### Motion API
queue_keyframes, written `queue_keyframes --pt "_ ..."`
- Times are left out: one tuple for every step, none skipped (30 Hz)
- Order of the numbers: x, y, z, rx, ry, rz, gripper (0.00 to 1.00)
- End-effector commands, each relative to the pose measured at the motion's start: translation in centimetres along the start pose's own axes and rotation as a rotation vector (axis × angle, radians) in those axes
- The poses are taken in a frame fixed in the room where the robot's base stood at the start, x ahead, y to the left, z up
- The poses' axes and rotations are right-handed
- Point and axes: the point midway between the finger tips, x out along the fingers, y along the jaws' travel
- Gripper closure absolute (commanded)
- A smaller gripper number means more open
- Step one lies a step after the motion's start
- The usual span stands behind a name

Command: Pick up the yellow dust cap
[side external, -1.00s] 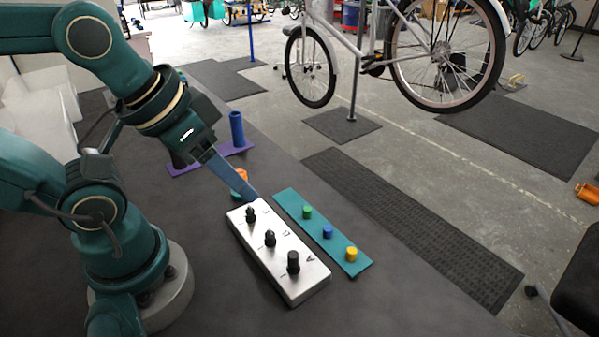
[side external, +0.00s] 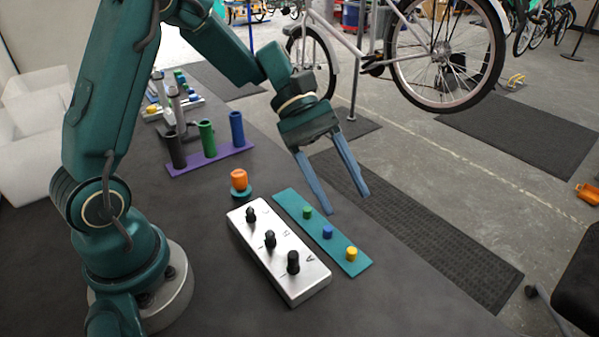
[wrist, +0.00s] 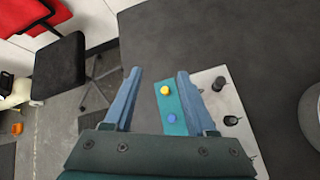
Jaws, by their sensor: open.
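The yellow dust cap (side external: 351,253) stands at the near right end of a teal strip (side external: 290,205) on the dark table. A blue cap (side external: 327,231) and a green cap (side external: 307,211) stand on the same strip. My gripper (side external: 349,204) is open and empty, its blue fingers pointing down above the strip's far side. In the wrist view the yellow cap (wrist: 166,89) shows between the open fingers (wrist: 160,75), nearer the right finger, with the blue cap (wrist: 172,118) below it. The green cap is hidden there.
A silver box with black knobs (side external: 278,265) lies directly beside the strip. An orange piece (side external: 239,180) on a teal base stands behind it. A purple rack (side external: 212,160) with upright tubes is farther back. The table's right edge is close to the strip.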

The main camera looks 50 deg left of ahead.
Motion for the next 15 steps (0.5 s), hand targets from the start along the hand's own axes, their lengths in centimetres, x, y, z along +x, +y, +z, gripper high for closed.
queue_keyframes --pt "0.6 0.1 -1.5 -0.079 -0.042 0.014 0.44" --pt "0.9 0.2 -2.3 -0.119 -0.063 0.024 0.44" --pt "1.2 0.2 -3.3 -0.168 -0.089 0.035 0.44" --pt "1.5 0.2 -4.0 -0.204 -0.108 0.043 0.44" --pt "1.8 0.1 -4.7 -0.235 -0.124 0.049 0.44" --pt "2.2 -0.1 -5.5 -0.275 -0.144 0.056 0.44" --pt "2.5 -0.3 -6.1 -0.300 -0.156 0.059 0.44" --pt "2.8 -0.6 -6.7 -0.323 -0.166 0.060 0.44" --pt "3.1 -0.9 -7.3 -0.349 -0.178 0.059 0.44" --pt "3.3 -1.2 -7.6 -0.366 -0.185 0.057 0.44" --pt "3.5 -1.5 -7.9 -0.380 -0.191 0.055 0.44" --pt "3.8 -1.8 -8.2 -0.397 -0.199 0.052 0.44" --pt "3.9 -2.0 -8.3 -0.406 -0.203 0.050 0.44" --pt "4.0 -2.2 -8.4 -0.413 -0.206 0.048 0.44" --pt "4.2 -2.3 -8.5 -0.419 -0.209 0.048 0.44"
